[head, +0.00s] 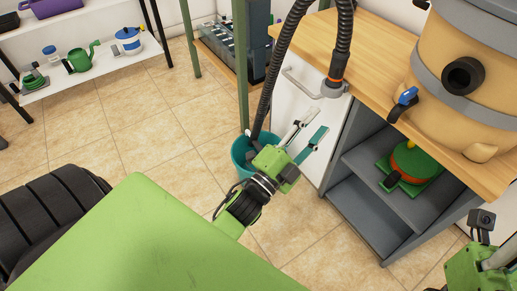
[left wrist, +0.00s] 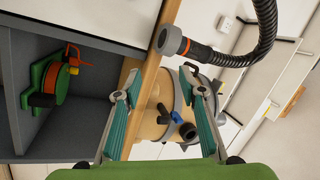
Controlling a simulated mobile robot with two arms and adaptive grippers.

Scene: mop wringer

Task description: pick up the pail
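The teal pail (head: 237,163) stands on the tiled floor beside the white cabinet side in the head view. My left gripper and a black hose hide much of it. My left gripper (head: 311,124) is in front of and above the pail, with its fingers pointing right toward the cabinet. In the left wrist view its two teal-padded fingers (left wrist: 162,75) are spread with nothing between them. The pail does not show in that view. My right gripper (head: 487,258) is partly in view at the lower right edge; its fingers are not clear.
A wooden-topped cabinet (head: 376,48) carries a tan vacuum drum (head: 462,112). A black corrugated hose (head: 283,65) hangs over the pail area. A green and orange reel (head: 412,163) lies on the cabinet shelf. Open tiled floor (head: 150,125) lies left of the pail.

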